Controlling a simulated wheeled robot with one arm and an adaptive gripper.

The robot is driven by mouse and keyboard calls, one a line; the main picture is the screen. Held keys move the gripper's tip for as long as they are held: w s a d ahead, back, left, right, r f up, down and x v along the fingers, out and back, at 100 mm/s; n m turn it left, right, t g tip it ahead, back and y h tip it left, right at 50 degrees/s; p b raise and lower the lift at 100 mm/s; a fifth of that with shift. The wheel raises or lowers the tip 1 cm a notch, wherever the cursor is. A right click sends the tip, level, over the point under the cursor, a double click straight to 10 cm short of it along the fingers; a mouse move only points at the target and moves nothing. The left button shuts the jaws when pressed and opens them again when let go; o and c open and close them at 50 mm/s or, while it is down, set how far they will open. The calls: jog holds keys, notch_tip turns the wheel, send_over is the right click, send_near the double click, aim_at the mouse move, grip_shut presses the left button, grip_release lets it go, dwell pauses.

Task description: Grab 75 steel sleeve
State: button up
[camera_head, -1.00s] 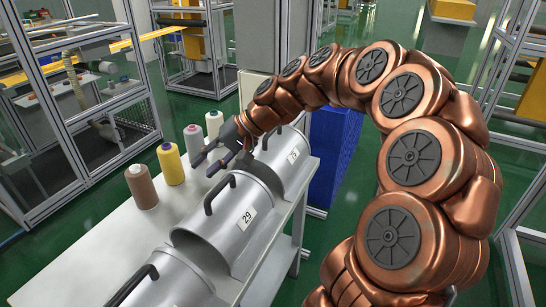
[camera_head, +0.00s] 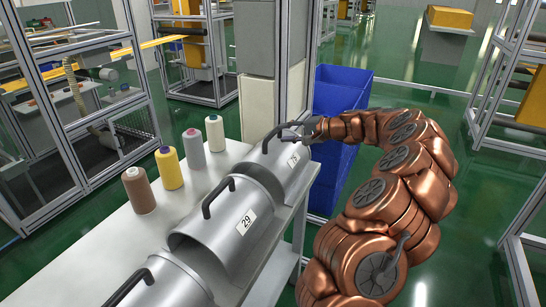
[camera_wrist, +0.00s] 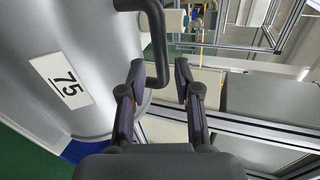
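The steel sleeve marked 75 (camera_head: 268,163) lies on the white table at its far end, with a dark handle on top. In the wrist view the 75 sleeve (camera_wrist: 103,52) fills the left side, its label turned sideways. Its dark handle (camera_wrist: 157,42) reaches down between my fingertips, nearer the left finger. My gripper (camera_wrist: 160,66) is open, with a clear gap to the right finger. In the head view my gripper (camera_head: 291,133) is at the sleeve's handle, and its fingers are too small to read there.
The steel sleeve marked 29 (camera_head: 222,232) lies just nearer on the table (camera_head: 110,250), with another sleeve (camera_head: 165,285) in front. Several thread cones, one of them yellow (camera_head: 169,168), stand along the left. Blue bins (camera_head: 335,95) stand behind the table's far right corner.

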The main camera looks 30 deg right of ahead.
aim_at(275, 134)
jog(key=shift+p+x, duration=0.6)
jog(key=shift+x, duration=2.15)
jog(key=shift+s+a, duration=0.1)
jog(key=shift+a, duration=0.1)
jog(key=shift+c, duration=0.2)
grip_shut()
jog(key=shift+r, duration=0.1)
